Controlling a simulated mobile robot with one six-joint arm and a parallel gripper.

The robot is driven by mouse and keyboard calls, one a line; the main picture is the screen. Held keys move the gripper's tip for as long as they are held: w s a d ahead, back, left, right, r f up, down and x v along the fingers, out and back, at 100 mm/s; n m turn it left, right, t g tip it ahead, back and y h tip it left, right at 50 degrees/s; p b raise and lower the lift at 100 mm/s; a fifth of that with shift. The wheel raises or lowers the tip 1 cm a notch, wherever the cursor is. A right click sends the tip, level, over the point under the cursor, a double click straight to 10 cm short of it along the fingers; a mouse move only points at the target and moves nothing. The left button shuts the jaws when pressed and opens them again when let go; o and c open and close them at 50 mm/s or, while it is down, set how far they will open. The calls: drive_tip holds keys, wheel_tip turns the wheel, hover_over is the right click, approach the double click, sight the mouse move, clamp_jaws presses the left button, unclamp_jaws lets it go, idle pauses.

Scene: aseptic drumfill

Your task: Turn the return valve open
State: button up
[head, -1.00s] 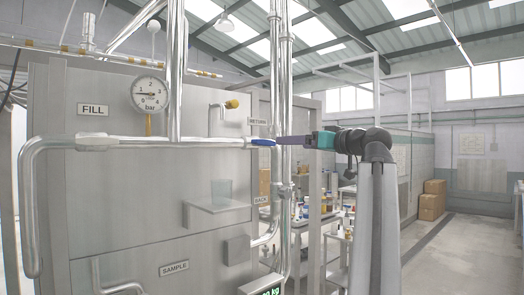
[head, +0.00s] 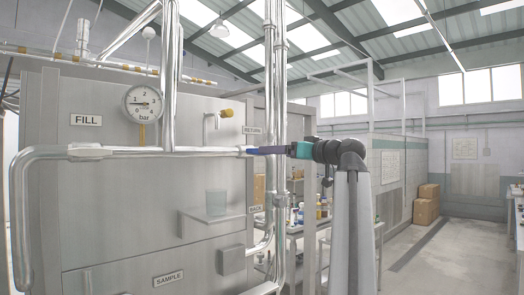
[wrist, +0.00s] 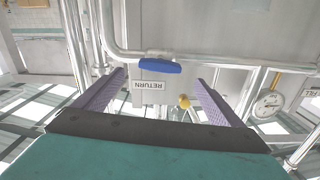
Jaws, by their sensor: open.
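The return valve has a blue handle (wrist: 160,66), which lies roughly along a shiny horizontal pipe in the wrist view. The RETURN label (wrist: 149,86) is on the panel beside it, upside down in this view. My gripper (wrist: 161,78) is open and empty, with its two purple fingers apart on either side of the handle in the picture. I cannot tell how much depth separates the fingertips from the handle. In the head view my gripper (head: 270,150) points left at the pipe's right end, and its fingers overlap most of the handle.
A pressure gauge (head: 143,102) and a yellow-tipped tap (head: 225,113) are on the steel cabinet (head: 60,200). Vertical pipes (head: 281,80) stand close by my gripper. A small shelf with a clear beaker (head: 216,202) is below. The floor at right (head: 450,250) is clear.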

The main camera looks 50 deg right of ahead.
drive_tip(key=w+p, duration=0.2)
drive_tip(key=w, duration=0.6)
drive_tip(key=shift+w+d, duration=0.3)
drive_tip(key=shift+w, duration=0.05)
drive_tip(key=c, duration=1.1)
drive_tip(key=shift+o, duration=0.2)
drive_tip(key=shift+f+n+b, duration=0.15)
drive_tip(key=shift+n+b, duration=0.25)
drive_tip(key=shift+b, duration=0.75)
drive_tip(key=o, duration=1.1)
drive_tip(key=shift+c, duration=0.2)
